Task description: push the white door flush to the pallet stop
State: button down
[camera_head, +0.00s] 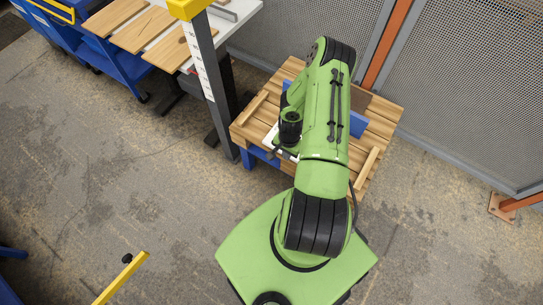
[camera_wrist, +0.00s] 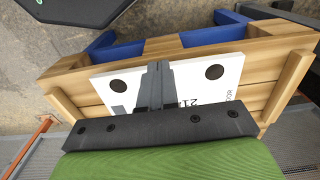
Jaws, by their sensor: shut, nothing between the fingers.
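The white door (camera_wrist: 190,80) lies flat on the wooden pallet (camera_wrist: 270,50). It is a white panel with two dark round spots and black lettering, partly hidden by my gripper. In the head view only a small white part of the door (camera_head: 270,136) shows beside my arm. My gripper (camera_wrist: 158,68) is shut and empty over the middle of the door; I cannot tell whether it touches it. Wooden strips stand on the pallet at the left (camera_wrist: 66,106) and right (camera_wrist: 288,86) in the wrist view, both apart from the door. I cannot tell which is the stop.
The pallet rests on a blue support (camera_wrist: 210,36). A blue piece (camera_head: 358,125) shows on the pallet beside my arm. A grey post (camera_head: 212,80) stands left of the pallet, near a table with wooden boards (camera_head: 150,28). Mesh fencing (camera_head: 460,90) stands behind.

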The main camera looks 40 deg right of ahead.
jog(key=shift+d+f+b, duration=0.9)
jog(key=shift+f+b, duration=2.05)
jog(key=shift+f, duration=0.6)
jog(key=shift+w+d+b, duration=0.5)
jog(key=shift+d+b, duration=0.2)
jog(key=shift+d, duration=0.55)
jog(key=shift+w+d+b, duration=0.5)
jog(key=shift+d+b, duration=0.25)
jog(key=shift+d, duration=0.45)
jog(key=shift+w+d+b, duration=0.5)
jog(key=shift+d+b, duration=0.2)
jog(key=shift+d, duration=0.55)
jog(key=shift+r, duration=0.1)
